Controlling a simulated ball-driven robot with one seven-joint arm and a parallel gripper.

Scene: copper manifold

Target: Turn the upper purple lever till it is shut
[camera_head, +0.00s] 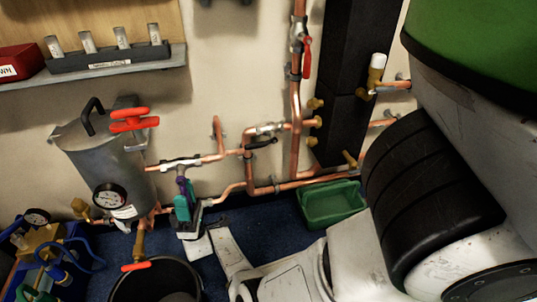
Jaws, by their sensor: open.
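The purple lever (181,186) hangs down below a white-bodied valve (180,163) on the upper copper pipe, right of the grey tank. Only a small part of it shows. My gripper (186,205), with teal fingers and a dark and white body, is open right at the lever and overlaps its lower part. I cannot tell whether the fingers touch the lever or have it between them. A lower purple lever cannot be made out. My white arm comes in from the bottom right.
A grey tank (105,160) with a red handle (134,119) and a gauge stands left. A black-handled valve (261,143) and copper pipes lie right of the lever. A black bucket (192,266) and a green bin (331,203) stand on blue floor. A shelf (100,72) is above.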

